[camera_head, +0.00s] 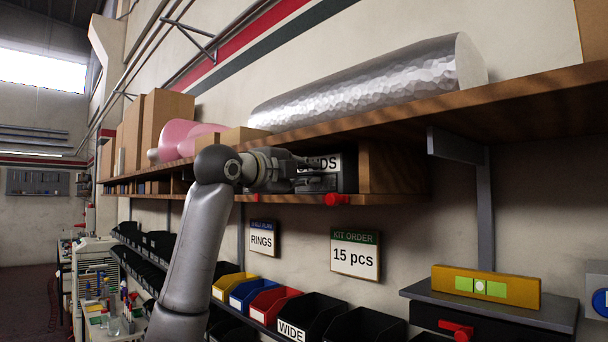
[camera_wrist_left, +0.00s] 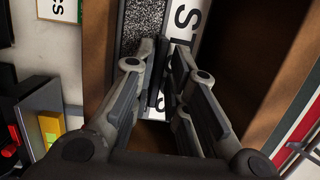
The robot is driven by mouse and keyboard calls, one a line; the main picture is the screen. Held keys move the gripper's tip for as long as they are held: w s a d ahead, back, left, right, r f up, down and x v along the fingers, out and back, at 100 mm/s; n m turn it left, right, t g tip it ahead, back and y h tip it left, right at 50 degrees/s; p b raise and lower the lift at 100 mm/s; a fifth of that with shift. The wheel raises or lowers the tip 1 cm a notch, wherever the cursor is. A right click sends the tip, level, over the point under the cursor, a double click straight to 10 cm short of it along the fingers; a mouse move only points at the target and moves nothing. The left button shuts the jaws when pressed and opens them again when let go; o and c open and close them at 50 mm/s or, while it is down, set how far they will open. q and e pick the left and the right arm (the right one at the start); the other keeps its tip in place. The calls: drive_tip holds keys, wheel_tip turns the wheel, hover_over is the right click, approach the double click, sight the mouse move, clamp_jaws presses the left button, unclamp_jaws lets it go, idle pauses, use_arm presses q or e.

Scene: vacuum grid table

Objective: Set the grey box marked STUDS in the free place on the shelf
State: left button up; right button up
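The grey box marked STUDS (camera_head: 348,180) sits in a lower compartment of the wooden shelf (camera_head: 400,199), left of a wooden divider. Its white label (camera_head: 332,161) is partly hidden behind my gripper. In the left wrist view the box's speckled grey face (camera_wrist_left: 143,22) and label (camera_wrist_left: 187,30) lie straight ahead, between brown wooden walls. My left gripper (camera_head: 312,171) is at the box's front; in the wrist view its fingertips (camera_wrist_left: 162,62) are close together against or just before the face. I see nothing clearly held between them. My right gripper is not in view.
A long silver roll (camera_head: 370,85) lies on the upper board, with a pink object (camera_head: 180,138) and cardboard boxes (camera_head: 165,115) farther left. A red piece (camera_head: 337,199) is on the lower board's front edge. Coloured bins (camera_head: 275,303) stand below.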

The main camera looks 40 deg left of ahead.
use_arm(q)
drive_tip(key=shift+o, duration=1.2)
drive_tip(key=shift+f, duration=0.15)
drive_tip(key=s+d, duration=0.1)
drive_tip(key=s, duration=1.1)
drive_tip(key=shift+d, duration=0.25)
